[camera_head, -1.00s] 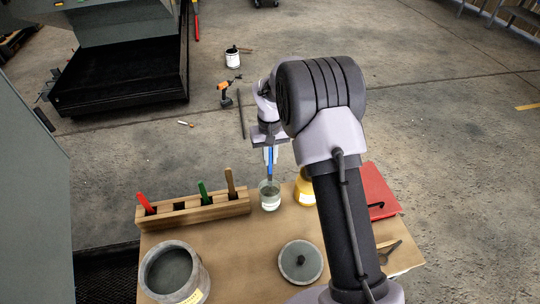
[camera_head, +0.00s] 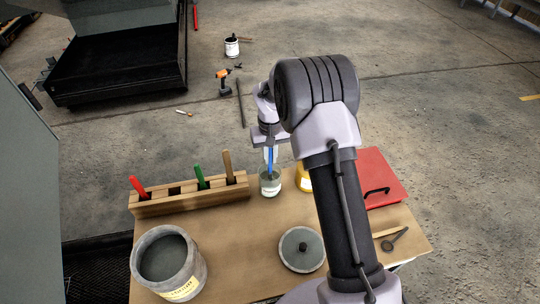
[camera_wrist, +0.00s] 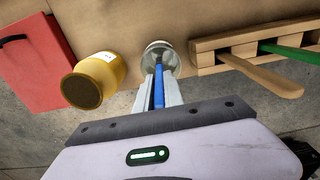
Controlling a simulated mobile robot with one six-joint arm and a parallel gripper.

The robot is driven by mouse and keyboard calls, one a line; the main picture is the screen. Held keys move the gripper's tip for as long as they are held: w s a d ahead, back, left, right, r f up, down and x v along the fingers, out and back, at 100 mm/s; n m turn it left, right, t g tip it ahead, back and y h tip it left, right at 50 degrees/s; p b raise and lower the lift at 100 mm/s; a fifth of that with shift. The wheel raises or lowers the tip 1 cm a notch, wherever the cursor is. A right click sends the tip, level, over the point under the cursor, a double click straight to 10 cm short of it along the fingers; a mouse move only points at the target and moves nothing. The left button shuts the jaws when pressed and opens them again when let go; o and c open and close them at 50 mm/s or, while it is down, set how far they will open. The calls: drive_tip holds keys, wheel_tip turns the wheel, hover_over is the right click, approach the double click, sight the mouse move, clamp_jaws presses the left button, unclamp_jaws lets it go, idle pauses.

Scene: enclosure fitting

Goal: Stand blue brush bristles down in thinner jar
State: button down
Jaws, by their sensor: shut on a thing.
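The blue brush (camera_head: 270,158) is upright in my gripper (camera_head: 270,152), which is shut on its handle. In the wrist view the blue handle (camera_wrist: 158,88) lies between the two pale fingers of my gripper (camera_wrist: 159,92). The clear thinner jar (camera_head: 270,185) stands on the table below, with liquid and a pale label. The brush's lower end reaches into the jar's mouth; its bristles cannot be made out clearly. The jar's rim (camera_wrist: 160,46) shows just beyond the fingertips in the wrist view.
A wooden rack (camera_head: 190,197) with red, green and tan-handled tools stands left of the jar. A grey pot (camera_head: 168,265), a round lid (camera_head: 301,249) and a red case (camera_head: 375,180) are also on the table.

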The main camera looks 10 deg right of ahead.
drive_tip(key=c, duration=1.4)
unclamp_jaws()
drive_tip(key=shift+o, duration=0.2)
drive_tip(key=shift+r, duration=0.1)
wheel_tip(320, 180, up, 17)
drive_tip(key=p, duration=0.5)
drive_tip(key=shift+r, duration=0.15)
drive_tip(key=s+a+r+m+t+y+b, duration=0.1)
drive_tip(key=s+r+b, duration=0.2)
drive_tip(key=s+r, duration=0.3)
drive_tip(key=s+a+r+m+t+b, duration=0.1)
drive_tip(key=s+r+t+b, duration=0.1)
drive_tip(key=s+r, duration=0.35)
drive_tip(key=s+a+f+m+t+b, duration=0.1)
drive_tip(key=s+f+b, duration=0.1)
drive_tip(key=s, duration=0.8)
drive_tip(key=s+a+f+m+t+y+b, duration=0.1)
drive_tip(key=s+f, duration=0.3)
drive_tip(key=s, duration=0.6)
drive_tip(key=shift+s+t+b, duration=0.2)
drive_tip(key=shift+t+b, duration=0.2)
drive_tip(key=shift+b, duration=0.25)
